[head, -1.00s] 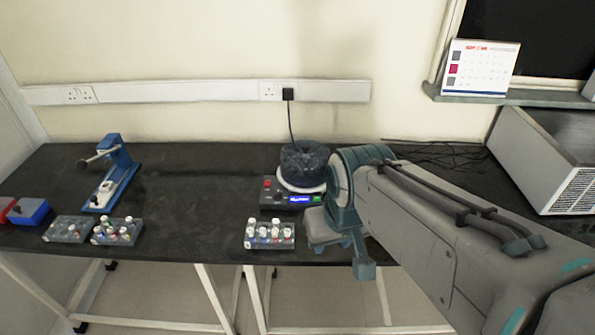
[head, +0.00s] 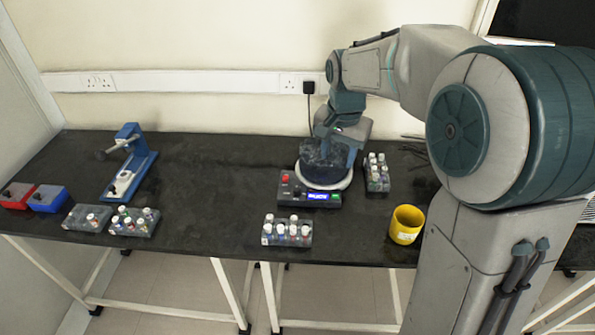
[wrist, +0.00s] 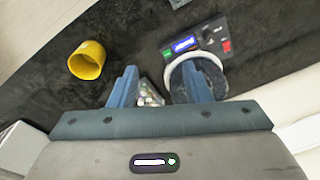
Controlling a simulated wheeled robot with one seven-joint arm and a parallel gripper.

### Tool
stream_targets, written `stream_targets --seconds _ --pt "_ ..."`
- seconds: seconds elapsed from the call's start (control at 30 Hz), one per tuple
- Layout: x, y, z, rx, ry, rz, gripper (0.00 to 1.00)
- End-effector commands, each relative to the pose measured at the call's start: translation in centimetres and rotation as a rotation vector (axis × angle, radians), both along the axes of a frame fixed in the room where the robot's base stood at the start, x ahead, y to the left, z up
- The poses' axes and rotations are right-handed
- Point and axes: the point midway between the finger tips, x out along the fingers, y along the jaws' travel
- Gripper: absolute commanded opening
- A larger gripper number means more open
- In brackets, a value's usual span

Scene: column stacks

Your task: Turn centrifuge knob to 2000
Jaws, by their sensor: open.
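The centrifuge has a dark blue round bowl (head: 318,172) on a white ring and a black control panel (head: 326,201) in front. A lit blue display (head: 317,196) shows on the panel, its digits too small to read. The panel also shows in the wrist view (wrist: 196,34), with the display, a red switch and a small dark knob (wrist: 209,40). My gripper is over the back of the centrifuge in the head view. In the wrist view its two fingers (wrist: 157,76) are apart and empty, the right one over the bowl ring, away from the knob.
A tube rack (head: 377,178) stands right of the centrifuge, another (head: 286,234) in front. A yellow cup (head: 406,225) stands front right. A blue stand (head: 130,170), more racks and red and blue boxes (head: 48,199) are at left. The table's middle left is clear.

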Motion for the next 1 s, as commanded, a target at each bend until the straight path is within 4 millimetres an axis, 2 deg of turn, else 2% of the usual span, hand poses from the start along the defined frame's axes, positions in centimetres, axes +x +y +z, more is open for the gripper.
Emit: stream_targets --seconds 0.03,0.2,0.4,0.6,0.77,1.0 --pt "1.8 1.1 -0.8 0.003 0.017 -0.03 0.44" --pt "7.0 4.7 -3.9 0.012 0.059 -0.16 0.44" --pt "11.0 8.1 -7.8 0.016 0.097 -0.29 0.44" --pt "12.5 9.7 -10.0 0.015 0.114 -0.356 0.44" --pt "12.7 9.9 -11.1 0.015 0.117 -0.366 0.44" --pt "12.6 9.9 -15.5 0.013 0.119 -0.366 0.44"
